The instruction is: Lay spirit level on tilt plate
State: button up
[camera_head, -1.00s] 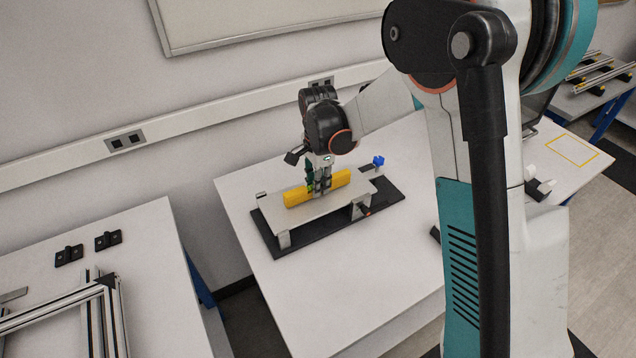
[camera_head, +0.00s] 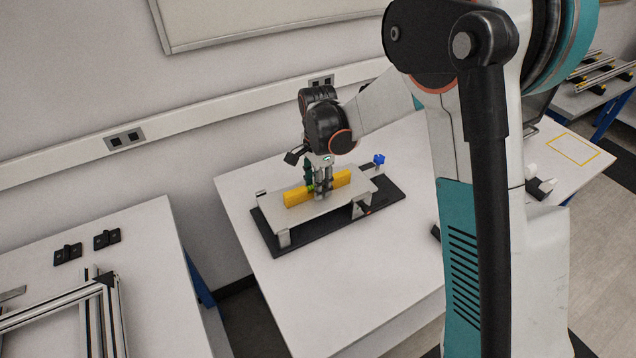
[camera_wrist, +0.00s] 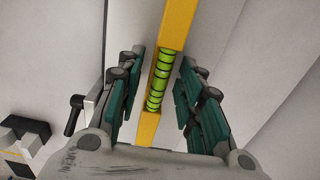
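The yellow spirit level (camera_head: 298,196) stands along the top of the pale tilt plate (camera_head: 288,219), near its far edge, and looks to rest on it. My gripper (camera_head: 321,192) is at the middle of the level, reaching down from above. In the wrist view the level (camera_wrist: 175,25) with its green vial runs between the two fingers of my gripper (camera_wrist: 160,90). A narrow gap shows between the level and the pads on each side, so the gripper looks open around it. The fingers hide part of the level in the head view.
The plate sits on a black base (camera_head: 345,222) on a white table (camera_head: 300,290). A blue knob (camera_head: 379,160) stands at the base's far right corner. A second table (camera_head: 130,235) at left holds metal profiles and black brackets. The near part of the white table is clear.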

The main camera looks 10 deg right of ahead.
dwell(0.3)
notch_tip(320, 180, up, 12)
dwell(0.5)
dwell(0.3)
jog(key=s+d+r+n+t+b, duration=0.1)
jog(key=s+d+r+n+t, duration=0.2)
jog(key=s, duration=0.4)
jog(key=s+d+r+n+t+b, duration=0.1)
jog(key=s+d+r+n, duration=0.35)
jog(key=s, duration=0.25)
jog(key=s+d+f+n+t+b, duration=0.1)
jog(key=s+d+f+n, duration=0.1)
jog(key=s, duration=0.4)
jog(key=s+d+f+n+t+b, duration=0.1)
jog(key=s+d+f+n+t, duration=0.1)
jog(key=s, duration=0.4)
jog(key=shift+d+f+n, duration=0.6)
jog(key=shift+d+n, duration=0.05)
jog(key=shift+n, duration=0.3)
